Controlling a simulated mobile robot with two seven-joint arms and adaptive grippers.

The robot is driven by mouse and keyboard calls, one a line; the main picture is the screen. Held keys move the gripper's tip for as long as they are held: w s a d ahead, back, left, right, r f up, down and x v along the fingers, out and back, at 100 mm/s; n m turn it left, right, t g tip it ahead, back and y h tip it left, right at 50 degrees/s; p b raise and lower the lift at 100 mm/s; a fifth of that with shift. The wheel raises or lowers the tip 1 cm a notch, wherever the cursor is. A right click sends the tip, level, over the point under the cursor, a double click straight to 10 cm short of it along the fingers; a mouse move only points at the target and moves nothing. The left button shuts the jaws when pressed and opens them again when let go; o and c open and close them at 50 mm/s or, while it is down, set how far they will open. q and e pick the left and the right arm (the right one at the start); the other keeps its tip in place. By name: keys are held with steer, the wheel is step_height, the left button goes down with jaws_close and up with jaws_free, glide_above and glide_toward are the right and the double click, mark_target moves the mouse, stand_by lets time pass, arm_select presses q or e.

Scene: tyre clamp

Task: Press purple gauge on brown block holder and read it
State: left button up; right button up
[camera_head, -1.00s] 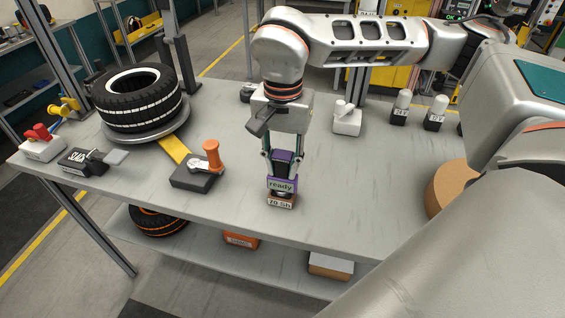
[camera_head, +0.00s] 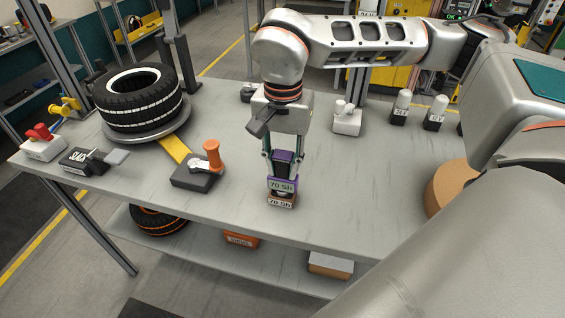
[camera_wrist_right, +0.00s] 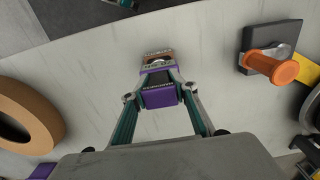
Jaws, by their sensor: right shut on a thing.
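The purple gauge (camera_head: 283,171) stands upright, and its display reads "70 Sh". My right gripper (camera_head: 283,160) is shut on it from above. Its lower end meets the brown block holder (camera_head: 281,200), whose label also reads "70 Sh". In the right wrist view the purple gauge (camera_wrist_right: 160,97) sits between the fingers of my right gripper (camera_wrist_right: 161,88), with the brown block holder (camera_wrist_right: 157,56) just beyond it. My left gripper is not in view.
A tyre (camera_head: 137,98) lies on a round stand at the left. An orange-handled clamp (camera_head: 212,157) is left of the gauge. A white block (camera_head: 346,120) and two labelled cylinders (camera_head: 435,113) stand behind right. The table (camera_head: 350,190) is clear in front right.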

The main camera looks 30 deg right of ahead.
steer(key=shift+r+p, duration=0.5)
steer(key=shift+r, duration=0.25)
jaws_close()
steer(key=shift+r+p, duration=2.4)
steer(key=shift+r, duration=0.4)
